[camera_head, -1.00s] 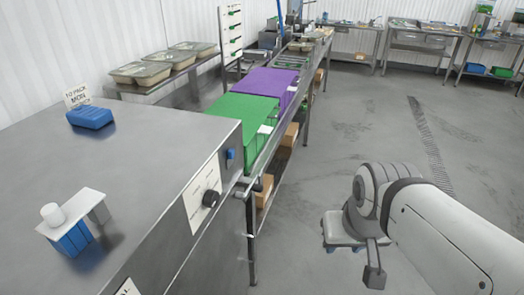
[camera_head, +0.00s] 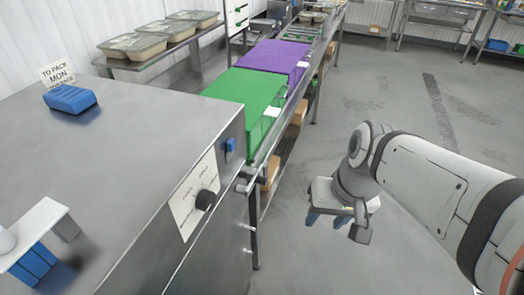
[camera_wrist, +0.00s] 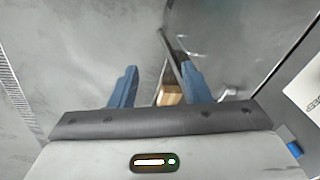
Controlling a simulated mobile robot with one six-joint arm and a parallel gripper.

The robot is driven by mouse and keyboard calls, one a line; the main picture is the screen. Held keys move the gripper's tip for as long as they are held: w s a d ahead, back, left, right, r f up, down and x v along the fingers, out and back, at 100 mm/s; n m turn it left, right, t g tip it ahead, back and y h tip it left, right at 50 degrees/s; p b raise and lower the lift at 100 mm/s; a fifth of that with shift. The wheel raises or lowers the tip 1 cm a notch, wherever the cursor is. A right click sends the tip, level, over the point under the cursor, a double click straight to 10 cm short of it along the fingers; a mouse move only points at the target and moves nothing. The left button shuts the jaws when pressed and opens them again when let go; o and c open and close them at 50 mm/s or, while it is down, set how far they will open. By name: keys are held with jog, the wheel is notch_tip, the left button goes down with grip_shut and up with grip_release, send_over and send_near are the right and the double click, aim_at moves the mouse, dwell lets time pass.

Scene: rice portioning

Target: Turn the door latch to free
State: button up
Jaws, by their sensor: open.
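A black knob (camera_head: 204,200) sits on a white lettered plate (camera_head: 184,212) on the side of the steel cabinet (camera_head: 150,130). The lettering is too small to read surely, and I cannot tell whether this knob is the door latch. A small metal fitting (camera_head: 244,185) sticks out at the cabinet's right edge. My gripper (camera_head: 326,219) hangs over open floor to the right of the cabinet, apart from it. Its blue fingers are open and empty; they also show in the wrist view (camera_wrist: 157,88). There, part of a white lettered plate (camera_wrist: 302,95) shows at the right edge.
A blue switch-like piece (camera_head: 230,148) sits above the knob. Behind the cabinet runs a bench with a green block (camera_head: 245,95) and a purple block (camera_head: 272,62). Cardboard boxes (camera_head: 270,172) lie beneath it. The floor (camera_head: 390,85) on the right is clear.

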jog(key=w+a+f+g+y+b, duration=0.2)
jog(key=a+f+y+b, duration=0.25)
jog(key=f, duration=0.25)
jog(key=m+t+y+b, duration=0.6)
jog(key=y+b, duration=0.2)
jog(key=y, duration=0.3)
send_near(259, 180)
jog(key=w+x, duration=0.1)
jog(key=x, duration=0.2)
jog(key=shift+t+h, duration=0.25)
jog(key=shift+t, duration=0.05)
jog(key=x, duration=0.7)
jog(key=shift+s+a+f+p, duration=0.15)
jog(key=shift+f+p, duration=0.15)
jog(key=shift+p, duration=0.1)
grip_shut()
